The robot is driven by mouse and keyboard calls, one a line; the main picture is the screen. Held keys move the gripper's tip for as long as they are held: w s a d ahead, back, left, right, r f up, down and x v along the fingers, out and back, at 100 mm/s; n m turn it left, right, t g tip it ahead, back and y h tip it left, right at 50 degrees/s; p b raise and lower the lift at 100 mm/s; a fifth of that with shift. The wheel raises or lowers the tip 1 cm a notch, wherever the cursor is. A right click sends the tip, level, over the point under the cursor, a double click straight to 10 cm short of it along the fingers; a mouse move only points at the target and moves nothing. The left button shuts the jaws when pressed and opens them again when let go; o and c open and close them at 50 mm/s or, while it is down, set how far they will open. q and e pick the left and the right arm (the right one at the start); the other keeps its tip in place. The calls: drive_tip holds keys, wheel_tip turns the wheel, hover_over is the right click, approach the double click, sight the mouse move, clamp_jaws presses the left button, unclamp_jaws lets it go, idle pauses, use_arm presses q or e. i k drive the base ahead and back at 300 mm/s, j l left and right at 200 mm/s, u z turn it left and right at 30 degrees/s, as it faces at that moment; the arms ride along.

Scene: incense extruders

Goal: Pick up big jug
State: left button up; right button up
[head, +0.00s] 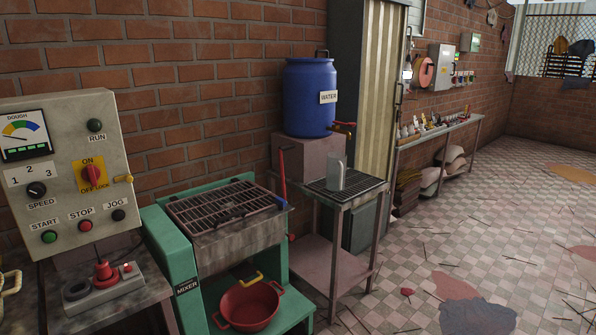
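Neither of my grippers shows in the head view. Nothing is seen touching the jug.
The blue water barrel (309,98) sits on a block (310,153) with its red tap (343,126) near the jug. The green mixer (165,262) with a red lever (282,175) stands left of the stand. A red basin (249,308) is below. Tiled floor (420,265) lies right, with scattered sticks.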

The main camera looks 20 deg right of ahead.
sight(336, 168)
drive_tip(key=i+l+u, duration=0.15)
drive_tip(key=l, duration=0.2)
drive_tip(key=i+l+u, duration=0.25)
drive_tip(key=i+l, duration=0.2)
drive_tip(key=l, duration=0.3)
drive_tip(key=i+l+u, duration=0.15)
drive_tip(key=l, duration=0.25)
drive_tip(key=i+l+u, duration=0.15)
drive_tip(key=l, duration=0.25)
